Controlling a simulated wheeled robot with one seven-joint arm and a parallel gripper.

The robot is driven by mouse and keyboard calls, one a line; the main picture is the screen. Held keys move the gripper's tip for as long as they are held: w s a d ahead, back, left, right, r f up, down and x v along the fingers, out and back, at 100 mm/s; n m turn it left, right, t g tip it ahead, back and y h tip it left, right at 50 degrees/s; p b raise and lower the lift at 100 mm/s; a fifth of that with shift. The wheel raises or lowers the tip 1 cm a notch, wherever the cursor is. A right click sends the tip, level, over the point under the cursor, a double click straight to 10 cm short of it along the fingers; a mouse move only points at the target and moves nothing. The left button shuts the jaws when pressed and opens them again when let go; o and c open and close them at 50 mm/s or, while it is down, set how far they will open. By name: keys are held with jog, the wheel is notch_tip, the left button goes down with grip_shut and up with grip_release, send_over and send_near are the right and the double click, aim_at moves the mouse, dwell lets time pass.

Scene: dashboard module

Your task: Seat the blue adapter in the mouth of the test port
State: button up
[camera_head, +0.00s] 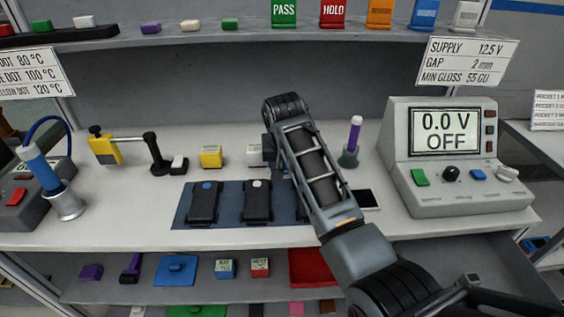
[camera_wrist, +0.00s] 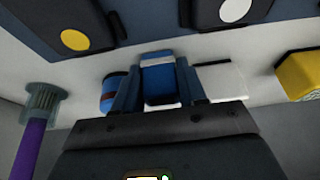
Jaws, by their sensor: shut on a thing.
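In the wrist view, my gripper (camera_wrist: 158,88) is shut on a blue block with a white lower edge, which looks like the blue adapter (camera_wrist: 158,72). It is held between the two fingers, over the light bench top. In the head view my arm hides the gripper tips and the adapter. A rounded blue piece with a brown band (camera_wrist: 113,92) shows just left of the fingers; whether it touches them I cannot tell. I cannot make out the test port's mouth for certain in either view.
A white block (camera_wrist: 220,80) is right beside the fingers, a yellow block (camera_wrist: 299,75) farther right. A purple stick (camera_head: 355,133) stands in a holder. Dark modules (camera_head: 204,205) lie on a blue mat (camera_head: 230,213). The supply box (camera_head: 455,196) reads 0.0 V OFF. A shelf (camera_head: 345,32) overhangs behind.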

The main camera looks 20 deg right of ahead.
jog(key=shift+f, duration=0.1)
jog(key=o, duration=0.8)
